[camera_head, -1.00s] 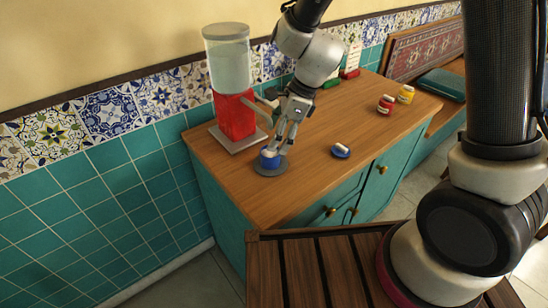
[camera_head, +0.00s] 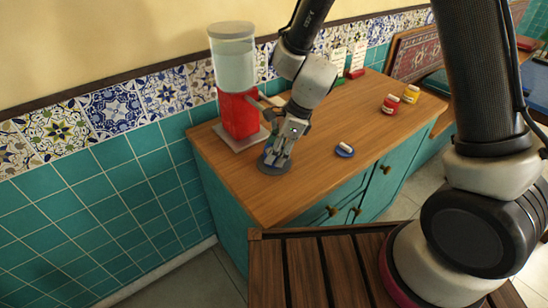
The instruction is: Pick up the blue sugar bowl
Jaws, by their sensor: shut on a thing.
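The blue sugar bowl (camera_head: 268,157) is at the left front of the wooden cabinet top, over a round grey plate (camera_head: 266,168). My gripper (camera_head: 275,159) points down at it and is shut on it. The fingers hide most of the bowl, and only bits of blue show. I cannot tell whether the bowl still touches the plate. A small blue disc with a white knob (camera_head: 344,150), looking like a lid, lies apart to the right.
A red dispenser with a clear tank (camera_head: 237,110) stands close behind my gripper on a grey base. Red (camera_head: 390,104) and yellow (camera_head: 411,94) jars stand at the right. Small red and green items and cards are at the back.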

